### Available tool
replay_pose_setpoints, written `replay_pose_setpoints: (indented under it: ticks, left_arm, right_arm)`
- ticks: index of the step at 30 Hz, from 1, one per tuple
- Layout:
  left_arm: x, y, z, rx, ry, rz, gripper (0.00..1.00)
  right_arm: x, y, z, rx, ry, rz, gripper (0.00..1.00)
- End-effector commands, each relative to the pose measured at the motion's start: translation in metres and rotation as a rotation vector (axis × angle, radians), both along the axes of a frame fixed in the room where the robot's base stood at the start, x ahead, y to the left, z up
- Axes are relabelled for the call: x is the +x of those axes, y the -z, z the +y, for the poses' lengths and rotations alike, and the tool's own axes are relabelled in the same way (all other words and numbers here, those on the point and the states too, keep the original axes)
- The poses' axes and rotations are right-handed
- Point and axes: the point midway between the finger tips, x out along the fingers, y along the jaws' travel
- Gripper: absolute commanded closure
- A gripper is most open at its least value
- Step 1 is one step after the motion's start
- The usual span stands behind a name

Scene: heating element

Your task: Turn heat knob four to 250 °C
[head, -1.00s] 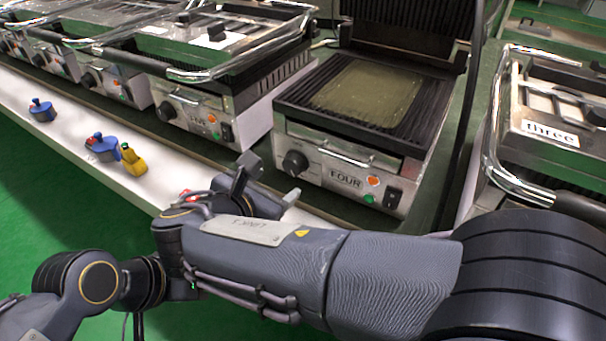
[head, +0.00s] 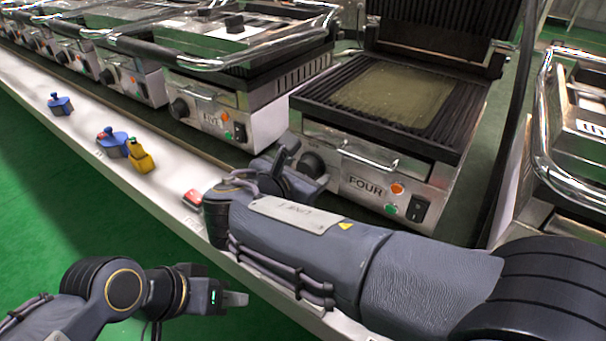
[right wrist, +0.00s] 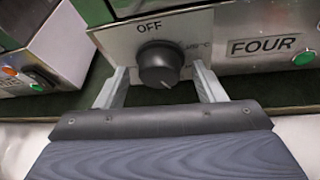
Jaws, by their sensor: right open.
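Grill four (head: 375,150) has its lid raised and a label reading FOUR on its front. Its black round heat knob (right wrist: 160,65) is in the middle of the right wrist view, below the word OFF; a partly blurred °C mark is at its upper right. A pale mark shows on the knob's lower edge. My right gripper (right wrist: 160,82) is open, one finger on each side of the knob, with gaps visible. In the head view the knob (head: 312,164) is close to the gripper. My left gripper (head: 228,299) is low at the left, away from the grills; its opening is unclear.
Grill five (head: 240,110) stands to the left, another grill (head: 575,140) to the right. Blue (head: 113,143) and yellow (head: 140,156) objects and a red-topped item (head: 192,198) lie on the white counter edge. Green floor (head: 50,240) is open at the left.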

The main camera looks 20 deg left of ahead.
Motion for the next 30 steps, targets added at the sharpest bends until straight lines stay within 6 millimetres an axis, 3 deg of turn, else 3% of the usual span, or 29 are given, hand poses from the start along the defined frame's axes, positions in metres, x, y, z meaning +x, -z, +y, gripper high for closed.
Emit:
replay_pose_setpoints:
  ticks: [5,15,30]
  left_arm:
    - [0.000,0.000,0.000,0.000,0.000,0.000,0.64]
    - [0.000,0.000,0.000,0.000,0.000,0.000,0.64]
    - [0.000,0.014,0.000,0.000,0.000,0.000,0.64]
  right_arm:
    - [0.000,0.000,0.000,0.000,0.000,0.000,0.38]
    - [0.000,0.000,0.000,0.000,0.000,0.000,0.81]
    - [-0.001,0.003,-0.002,0.145,-0.002,-0.052,0.81]
